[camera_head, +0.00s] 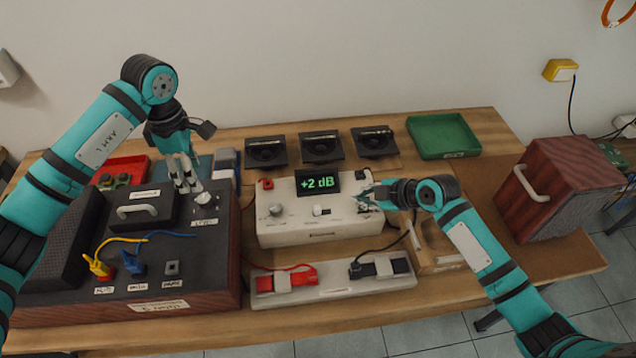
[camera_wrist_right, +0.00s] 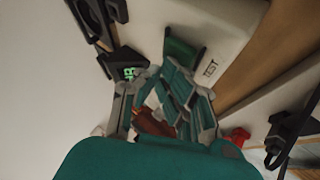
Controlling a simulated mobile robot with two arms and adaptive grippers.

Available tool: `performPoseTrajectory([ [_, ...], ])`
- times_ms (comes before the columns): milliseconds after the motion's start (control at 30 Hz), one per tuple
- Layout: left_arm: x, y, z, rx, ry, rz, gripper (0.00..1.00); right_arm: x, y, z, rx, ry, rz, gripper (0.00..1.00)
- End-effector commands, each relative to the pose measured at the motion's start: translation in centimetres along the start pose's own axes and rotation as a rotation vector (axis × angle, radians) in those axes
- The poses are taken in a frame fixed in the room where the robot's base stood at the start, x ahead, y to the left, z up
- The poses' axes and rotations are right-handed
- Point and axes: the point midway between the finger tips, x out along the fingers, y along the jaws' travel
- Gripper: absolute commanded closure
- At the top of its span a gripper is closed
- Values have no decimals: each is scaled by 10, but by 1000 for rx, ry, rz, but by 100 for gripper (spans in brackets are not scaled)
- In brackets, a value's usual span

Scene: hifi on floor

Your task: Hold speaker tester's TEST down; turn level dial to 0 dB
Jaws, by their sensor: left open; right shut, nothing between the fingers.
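The speaker tester (camera_head: 292,226) is a white box in the middle of the table. Its green display (camera_head: 318,183) reads "+2 dB". My right gripper (camera_head: 364,199) is shut and empty at the tester's right end; the TEST button itself is hidden by it. The TEST label (camera_wrist_right: 210,68) shows beside the fingers in the right wrist view. Whether the fingers press the button I cannot tell. The level dial (camera_head: 206,199) is a pale round knob on the dark speaker unit (camera_head: 215,260) at left. My left gripper (camera_head: 188,186) is open, pointing down at the dial's left; contact is unclear.
A strip with red and black clips (camera_head: 333,292) lies in front of the tester. Several black drivers (camera_head: 320,147) and a green tray (camera_head: 444,136) stand behind. A wooden speaker box (camera_head: 560,188) is at right. Yellow and blue cables lie on the dark unit.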

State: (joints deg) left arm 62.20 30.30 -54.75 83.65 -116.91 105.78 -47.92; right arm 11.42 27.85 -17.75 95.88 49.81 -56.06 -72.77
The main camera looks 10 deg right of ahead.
Motion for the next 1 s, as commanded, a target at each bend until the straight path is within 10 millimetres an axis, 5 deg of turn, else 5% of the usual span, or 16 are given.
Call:
performPoseTrajectory([
  [267, -1, 0, 0, 3, 0, 1, 47, 0, -1, 1, 0, -1, -2, 100],
  [600, -32, 1, 0, 149, 2, 3, 47, 0, -1, 0, 0, -1, -2, 100],
  [1000, -30, 0, 0, 157, 0, -1, 47, 0, -1, 0, 1, -1, -2, 100],
])
